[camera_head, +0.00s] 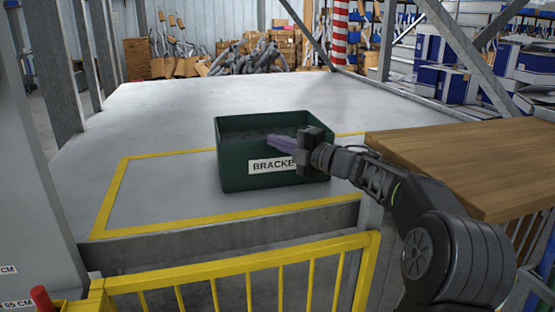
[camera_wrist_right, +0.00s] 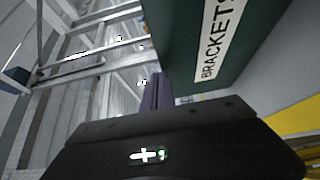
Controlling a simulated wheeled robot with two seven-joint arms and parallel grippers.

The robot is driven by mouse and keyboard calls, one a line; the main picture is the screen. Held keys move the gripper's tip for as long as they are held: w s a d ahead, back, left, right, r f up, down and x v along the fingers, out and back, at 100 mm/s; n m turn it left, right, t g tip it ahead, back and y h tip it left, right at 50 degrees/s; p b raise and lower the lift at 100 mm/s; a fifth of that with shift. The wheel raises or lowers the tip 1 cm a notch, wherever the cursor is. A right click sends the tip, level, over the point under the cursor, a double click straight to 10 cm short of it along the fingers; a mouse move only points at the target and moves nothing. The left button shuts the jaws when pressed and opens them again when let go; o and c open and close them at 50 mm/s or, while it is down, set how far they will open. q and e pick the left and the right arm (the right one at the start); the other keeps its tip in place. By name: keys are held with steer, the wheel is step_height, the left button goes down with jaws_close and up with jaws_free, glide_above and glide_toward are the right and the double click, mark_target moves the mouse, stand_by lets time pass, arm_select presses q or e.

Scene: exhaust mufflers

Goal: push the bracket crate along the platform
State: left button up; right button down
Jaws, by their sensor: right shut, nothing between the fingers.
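The bracket crate (camera_head: 240,180) is a dark green open box with a white label reading "BRACKE…", its last letters hidden by my right gripper. It stands on the grey platform (camera_head: 150,105), at the right part of a yellow-outlined rectangle, with dark contents inside. My right gripper (camera_head: 270,142) is shut and empty, its purple-grey fingers in front of the crate's near side at the upper right. In the right wrist view the fingers (camera_wrist_right: 157,92) are closed beside the green crate wall (camera_wrist_right: 260,45) with its BRACKETS label. I cannot tell whether they touch it. My left gripper is out of view.
A yellow railing (camera_head: 240,265) runs along the platform's front. A wooden tabletop (camera_head: 465,160) lies to the right, under my right arm. Metal posts stand at left and right. The platform is clear left of and behind the crate. Pipes and boxes pile up at the back.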

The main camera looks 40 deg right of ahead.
step_height(320, 180, up, 3)
steer(key=shift+f, duration=0.1)
stand_by(0.6)
